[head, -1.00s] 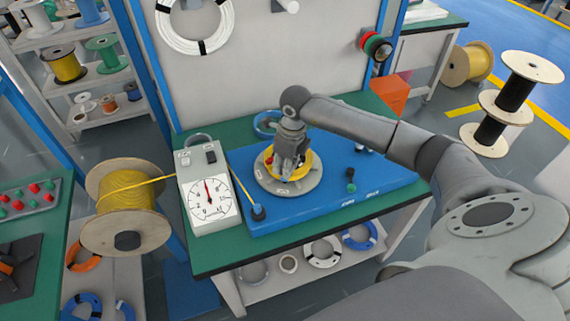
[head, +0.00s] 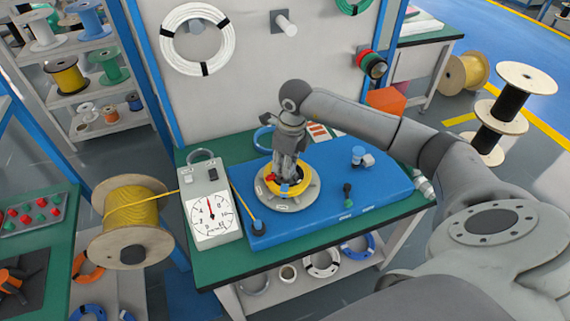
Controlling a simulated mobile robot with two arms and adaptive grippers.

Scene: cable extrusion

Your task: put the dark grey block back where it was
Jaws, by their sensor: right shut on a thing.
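My right gripper (head: 285,178) points down over the yellow coil (head: 303,184) on the round grey disc (head: 302,196). The disc sits on the blue machine base (head: 325,206) on the green bench. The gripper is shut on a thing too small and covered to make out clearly. A dark grey block cannot be picked out for certain; the fingers and hand are similarly grey. A small red part (head: 270,178) shows beside the fingertips. My left gripper is not in view.
A dial gauge box (head: 209,205) and a yellow wire spool (head: 131,212) stand left of the base. Bare green bench (head: 240,268) runs along the front.

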